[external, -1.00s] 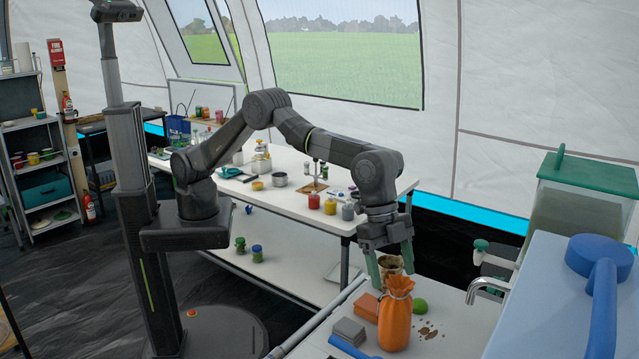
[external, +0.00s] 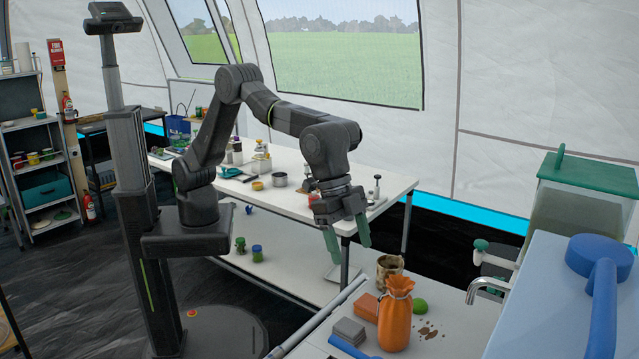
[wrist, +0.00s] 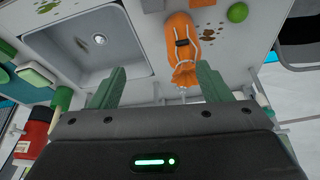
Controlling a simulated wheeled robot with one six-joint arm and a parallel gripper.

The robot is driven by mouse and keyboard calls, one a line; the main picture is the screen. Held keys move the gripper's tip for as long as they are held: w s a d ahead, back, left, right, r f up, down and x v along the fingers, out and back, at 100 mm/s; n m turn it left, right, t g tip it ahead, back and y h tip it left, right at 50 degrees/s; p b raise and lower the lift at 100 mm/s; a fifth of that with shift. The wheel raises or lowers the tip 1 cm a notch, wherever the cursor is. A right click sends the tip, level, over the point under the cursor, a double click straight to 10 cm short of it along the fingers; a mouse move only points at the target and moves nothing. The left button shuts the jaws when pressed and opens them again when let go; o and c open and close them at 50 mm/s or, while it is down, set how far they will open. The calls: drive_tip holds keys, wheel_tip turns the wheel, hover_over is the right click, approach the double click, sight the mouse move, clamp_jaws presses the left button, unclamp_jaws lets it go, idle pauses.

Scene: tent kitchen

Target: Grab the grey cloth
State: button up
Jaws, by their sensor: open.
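The grey cloth (external: 348,331) looks like a small folded stack, flat on the near white counter (external: 450,326) at its left side, left of an orange drawstring bag (external: 395,320). My gripper (external: 347,240) is raised in the air, behind and above the cloth and clear of the counter. Its two green fingers are spread, with nothing between them in the wrist view (wrist: 162,88).
An orange block (external: 366,306), a tin (external: 388,269), a green ball (external: 420,305) and a blue-handled item (external: 350,347) crowd around the cloth. Brown stains mark the counter. A sink (wrist: 92,40) shows in the wrist view. A white table (external: 290,200) stands behind.

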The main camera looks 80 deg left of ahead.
drive_tip(key=s+a+f+n+b, duration=0.1)
drive_tip(key=s+a, duration=0.2)
drive_tip(key=s, duration=0.2)
approach(348, 327)
drive_tip(key=x, duration=0.1)
drive_tip(key=p+x, duration=0.1)
drive_tip(key=x, duration=0.1)
drive_tip(key=shift+s+f+p, duration=0.25)
drive_tip(key=shift+f+p, duration=0.1)
drive_tip(key=shift+f, duration=0.1)
drive_tip(key=shift+w+p+x, duration=0.15)
drive_tip(key=shift+p+x, duration=0.3)
drive_tip(key=shift+x, duration=0.6)
drive_tip(key=shift+w+p+x, duration=0.15)
drive_tip(key=shift+p+x, duration=0.25)
drive_tip(key=shift+x, duration=0.65)
drive_tip(key=shift+w+d+f, duration=0.2)
drive_tip(key=shift+d+f, duration=0.1)
drive_tip(key=shift+f, duration=0.3)
drive_tip(key=c, duration=1.1)
